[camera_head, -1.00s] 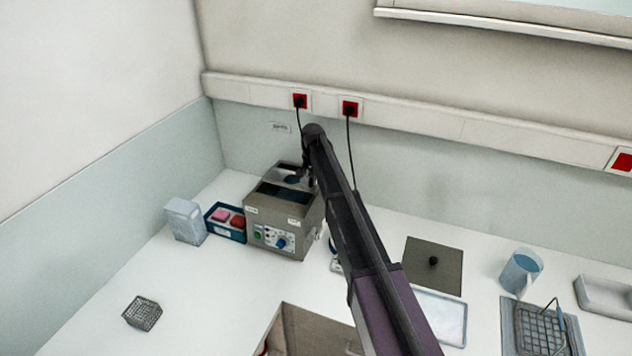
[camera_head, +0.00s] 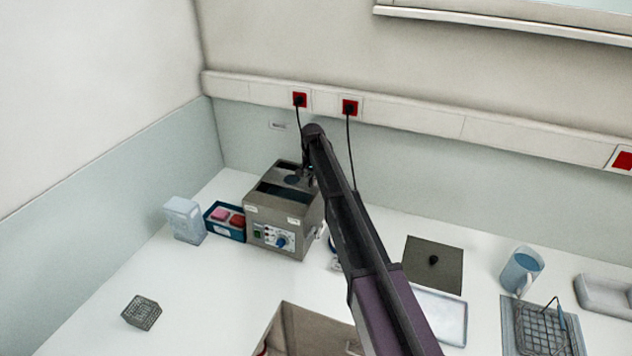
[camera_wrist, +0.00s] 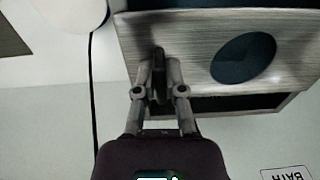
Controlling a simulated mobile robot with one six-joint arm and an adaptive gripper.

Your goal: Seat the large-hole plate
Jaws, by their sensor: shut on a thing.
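The large-hole plate (camera_wrist: 195,60) is a brushed metal sheet with one big dark round hole. My gripper (camera_wrist: 158,82) is shut on a dark upright grip on it, beside the hole. In the head view the plate (camera_head: 280,177) lies over the back part of the grey water bath (camera_head: 262,218), and my gripper (camera_head: 309,182) is at its right side. The front part of the bath opening is uncovered and dark. In the wrist view a dark gap shows along the plate's lower edge, inside the bath rim (camera_wrist: 265,107). I cannot tell whether the plate rests fully on the rim.
A blue tray (camera_head: 236,232) with pink and red items and a clear container (camera_head: 184,220) stand left of the bath. A wire basket (camera_head: 141,312) is at front left. Cables hang behind.

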